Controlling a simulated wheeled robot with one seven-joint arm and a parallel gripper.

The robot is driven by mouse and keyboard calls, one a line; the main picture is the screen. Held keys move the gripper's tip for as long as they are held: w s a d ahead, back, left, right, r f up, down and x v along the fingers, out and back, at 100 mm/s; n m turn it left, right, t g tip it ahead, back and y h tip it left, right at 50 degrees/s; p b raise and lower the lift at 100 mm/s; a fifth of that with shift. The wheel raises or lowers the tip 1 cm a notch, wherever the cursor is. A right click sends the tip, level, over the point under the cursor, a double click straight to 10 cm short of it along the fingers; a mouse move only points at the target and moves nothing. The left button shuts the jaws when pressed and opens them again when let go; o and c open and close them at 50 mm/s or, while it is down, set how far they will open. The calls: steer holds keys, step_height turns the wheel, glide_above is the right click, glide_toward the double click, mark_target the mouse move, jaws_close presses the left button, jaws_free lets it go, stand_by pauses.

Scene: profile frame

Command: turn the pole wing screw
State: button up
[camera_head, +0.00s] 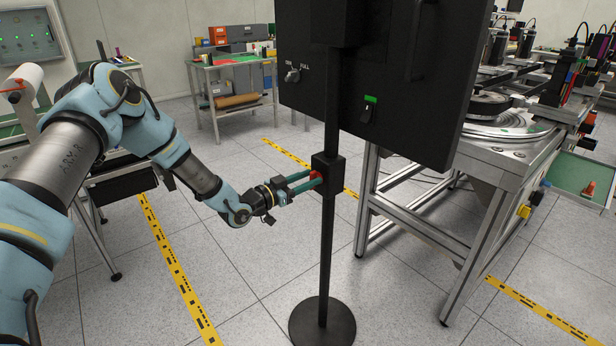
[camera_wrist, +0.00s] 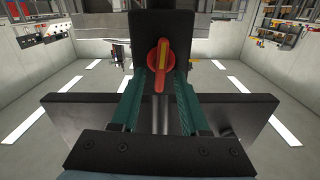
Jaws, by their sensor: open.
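The red pole wing screw (camera_head: 316,175) sits on a black block (camera_head: 328,164) on the black pole (camera_head: 330,225), which rises from a round base (camera_head: 322,324). In the wrist view the screw (camera_wrist: 160,64) shows a yellow stripe and a wing pointing down. My gripper (camera_head: 308,180) reaches in from the left. Its teal fingers are open, one on each side of the screw, as the wrist view (camera_wrist: 160,72) shows. I cannot tell whether either finger touches the screw. In the head view the fingers partly hide it.
A black panel (camera_head: 410,110) with a dial and a green-marked switch hangs at the pole's top, close above my gripper. A metal-framed machine table (camera_head: 480,185) stands to the right. A workbench (camera_head: 232,95) is behind. The floor around the base is clear.

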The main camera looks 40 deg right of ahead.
steer(key=shift+d, duration=0.1)
jaws_close()
stand_by(0.3)
